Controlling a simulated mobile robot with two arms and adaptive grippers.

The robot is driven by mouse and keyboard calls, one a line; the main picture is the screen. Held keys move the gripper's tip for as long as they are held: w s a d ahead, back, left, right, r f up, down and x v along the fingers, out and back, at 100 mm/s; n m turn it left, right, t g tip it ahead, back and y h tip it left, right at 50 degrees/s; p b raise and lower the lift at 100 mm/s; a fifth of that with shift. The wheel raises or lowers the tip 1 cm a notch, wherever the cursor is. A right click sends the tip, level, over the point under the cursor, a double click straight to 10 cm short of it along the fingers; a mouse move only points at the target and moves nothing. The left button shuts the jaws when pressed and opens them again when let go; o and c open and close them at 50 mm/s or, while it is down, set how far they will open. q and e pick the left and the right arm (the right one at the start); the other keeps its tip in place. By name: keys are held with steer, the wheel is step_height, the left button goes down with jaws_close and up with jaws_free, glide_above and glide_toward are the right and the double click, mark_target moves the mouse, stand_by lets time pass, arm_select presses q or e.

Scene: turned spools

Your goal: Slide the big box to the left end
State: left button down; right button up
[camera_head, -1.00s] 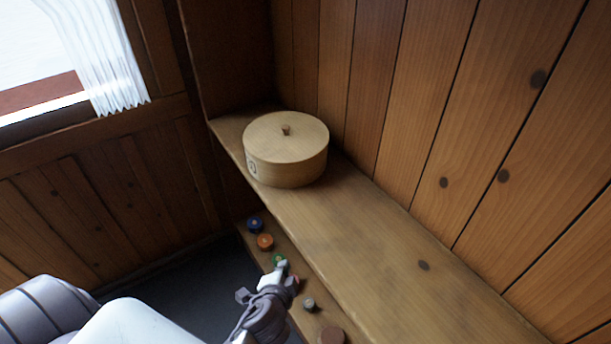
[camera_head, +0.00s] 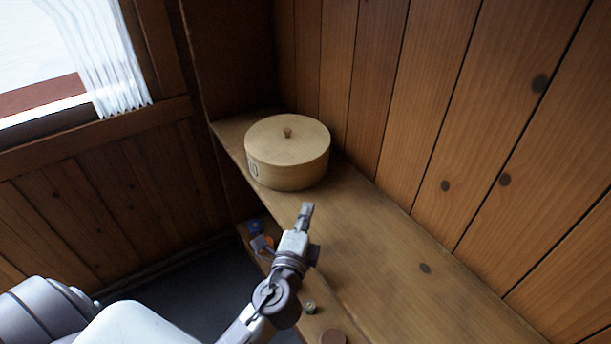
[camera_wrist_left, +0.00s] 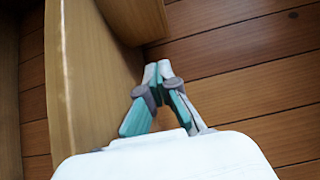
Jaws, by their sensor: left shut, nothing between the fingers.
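The big box (camera_head: 287,160) is a round, pale wooden box with a flat lid and a small knob. It stands upright on the upper shelf (camera_head: 372,238), near its far left end. Part of its side shows at the top of the left wrist view (camera_wrist_left: 137,20). My left gripper (camera_head: 306,212) is shut and empty, over the upper shelf, in front of and to the right of the box, apart from it. In the left wrist view its fingertips (camera_wrist_left: 158,68) meet. My right gripper is not in view.
A lower ledge holds small spools: a blue one (camera_head: 255,227), an orange one partly hidden by my gripper, a grey one (camera_head: 310,307) and a brown one (camera_head: 333,337). A plank wall (camera_head: 440,130) rises behind the shelf. The shelf right of the box is clear.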

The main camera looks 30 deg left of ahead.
arm_select(q)
steer(key=p, duration=0.1)
glide_toward(309, 168)
steer(key=w, duration=0.1)
steer(key=w+d, duration=0.2)
steer(key=shift+w+r, duration=0.15)
steer(key=shift+w, duration=0.25)
steer(key=w+a, duration=0.1)
steer(key=w+a+p, duration=0.1)
steer(key=shift+a, duration=0.4)
steer(key=shift+w+a, duration=0.3)
steer(key=shift+a, duration=0.1)
